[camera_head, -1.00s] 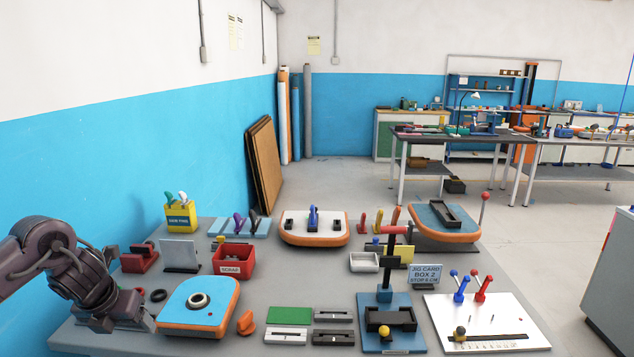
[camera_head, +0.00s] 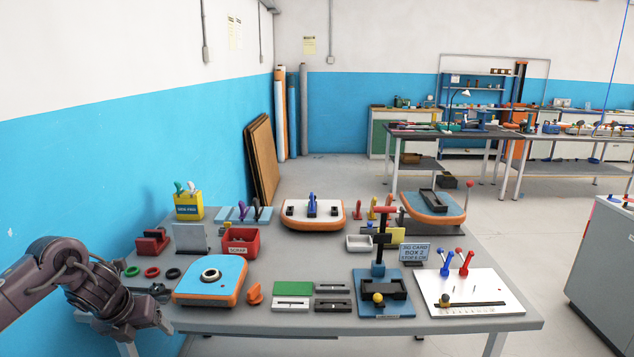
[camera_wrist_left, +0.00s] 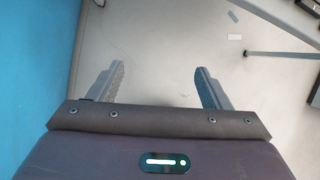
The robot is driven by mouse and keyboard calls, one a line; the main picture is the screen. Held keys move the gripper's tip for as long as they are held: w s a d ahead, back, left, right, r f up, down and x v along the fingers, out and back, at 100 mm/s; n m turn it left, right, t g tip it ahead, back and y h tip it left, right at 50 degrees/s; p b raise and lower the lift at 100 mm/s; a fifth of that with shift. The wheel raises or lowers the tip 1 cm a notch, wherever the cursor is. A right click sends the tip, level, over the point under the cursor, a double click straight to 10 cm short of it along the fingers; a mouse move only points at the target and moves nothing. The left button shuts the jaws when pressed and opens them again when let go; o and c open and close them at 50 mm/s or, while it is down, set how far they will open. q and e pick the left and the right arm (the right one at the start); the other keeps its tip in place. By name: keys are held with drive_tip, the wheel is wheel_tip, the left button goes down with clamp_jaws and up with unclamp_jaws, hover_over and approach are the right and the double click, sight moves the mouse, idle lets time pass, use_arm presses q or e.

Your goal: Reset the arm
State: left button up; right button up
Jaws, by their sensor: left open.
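My left arm comes in from the left in the head view. Its gripper (camera_head: 150,330) is low at the front left corner of the grey table (camera_head: 390,262), beside a blue and orange inflatable board (camera_head: 192,284) with a round ring on top. In the left wrist view the two fingers of my left gripper (camera_wrist_left: 160,88) stand wide apart with nothing between them. Pale floor (camera_wrist_left: 165,45) shows beyond them. My right gripper is not in view.
A red scrap box (camera_head: 240,242), a blue press stand (camera_head: 380,290), a white lever board (camera_head: 475,290) and other boards stand on the table. Coloured rings (camera_head: 152,271) lie left of the nearest board. The blue wall (camera_head: 100,170) is close on the left.

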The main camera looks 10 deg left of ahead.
use_arm(q)
drive_tip(key=w+d+f+n+h, duration=0.2)
drive_tip(key=d+f+n, duration=0.25)
drive_tip(key=f, duration=0.55)
drive_tip(key=w+d+f+n+h, duration=0.15)
drive_tip(key=d+f+n, duration=0.3)
drive_tip(key=f, duration=0.45)
drive_tip(key=s+d+f+n+t, duration=0.15)
drive_tip(key=s+f+n, duration=0.25)
drive_tip(key=f, duration=0.5)
drive_tip(key=s+d+f+n+g, duration=0.1)
drive_tip(key=s+d+f+n, duration=0.25)
drive_tip(key=f, duration=0.45)
drive_tip(key=s+d+f+n+g+y, duration=0.2)
drive_tip(key=s+f+n, duration=0.6)
drive_tip(key=s+f, duration=1)
drive_tip(key=s+d+f+n+g+y, duration=0.1)
drive_tip(key=s+f+n, duration=0.1)
drive_tip(key=s, duration=0.9)
drive_tip(key=s+d+f+n+g, duration=0.1)
drive_tip(key=s+d+n, duration=0.1)
drive_tip(key=s, duration=1)
drive_tip(key=shift+d+f+n+y, duration=0.25)
drive_tip(key=shift+f+n+y, duration=0.1)
drive_tip(key=shift+n, duration=0.3)
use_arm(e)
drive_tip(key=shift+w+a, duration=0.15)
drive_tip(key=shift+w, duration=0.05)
